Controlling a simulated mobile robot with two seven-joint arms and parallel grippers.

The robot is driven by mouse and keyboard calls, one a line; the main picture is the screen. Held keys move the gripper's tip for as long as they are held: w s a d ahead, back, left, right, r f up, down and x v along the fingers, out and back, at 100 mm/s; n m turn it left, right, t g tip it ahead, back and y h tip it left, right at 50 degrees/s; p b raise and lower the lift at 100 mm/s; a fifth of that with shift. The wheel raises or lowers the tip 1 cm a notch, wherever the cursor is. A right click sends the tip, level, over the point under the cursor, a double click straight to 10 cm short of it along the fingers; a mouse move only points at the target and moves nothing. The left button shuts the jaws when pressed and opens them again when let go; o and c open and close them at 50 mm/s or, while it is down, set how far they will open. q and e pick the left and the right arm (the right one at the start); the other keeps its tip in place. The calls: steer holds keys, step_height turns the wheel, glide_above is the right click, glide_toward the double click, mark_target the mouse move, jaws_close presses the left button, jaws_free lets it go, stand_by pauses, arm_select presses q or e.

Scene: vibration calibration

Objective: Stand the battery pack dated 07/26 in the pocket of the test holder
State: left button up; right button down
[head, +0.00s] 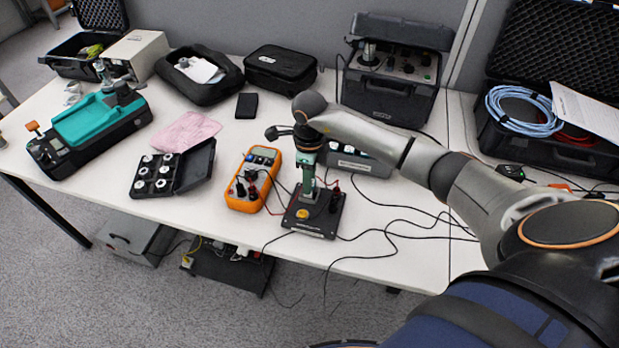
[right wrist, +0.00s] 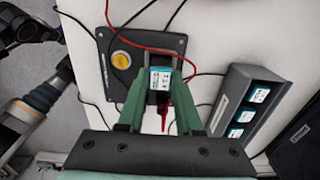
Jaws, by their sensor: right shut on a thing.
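My right gripper (head: 308,165) reaches down over the test holder (head: 325,222), a dark plate with a yellow button near the table's front edge. In the right wrist view its green fingers (right wrist: 160,100) are shut on a battery pack (right wrist: 161,78), dark with a teal-and-white label. The date is too small to read. The pack looks upright at the holder plate (right wrist: 122,85); the pocket is hidden, so I cannot tell whether the pack is inside. Several more packs stand in a grey rack (right wrist: 227,90), which shows behind the gripper in the head view (head: 365,165). My left gripper is not in view.
An orange multimeter (head: 248,187) stands left of the holder, with red and black leads around it. Thin black cables cross the table to the right. An open black parts case (head: 185,175), pink cloth (head: 187,132) and teal machine (head: 100,120) lie further left.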

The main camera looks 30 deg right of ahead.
steer(key=shift+f, duration=0.2)
steer(key=shift+c, duration=0.5)
jaws_free()
stand_by(0.3)
steer(key=shift+r+p, duration=2.9)
steer(key=shift+r, duration=1.15)
steer(key=shift+s+f, duration=0.1)
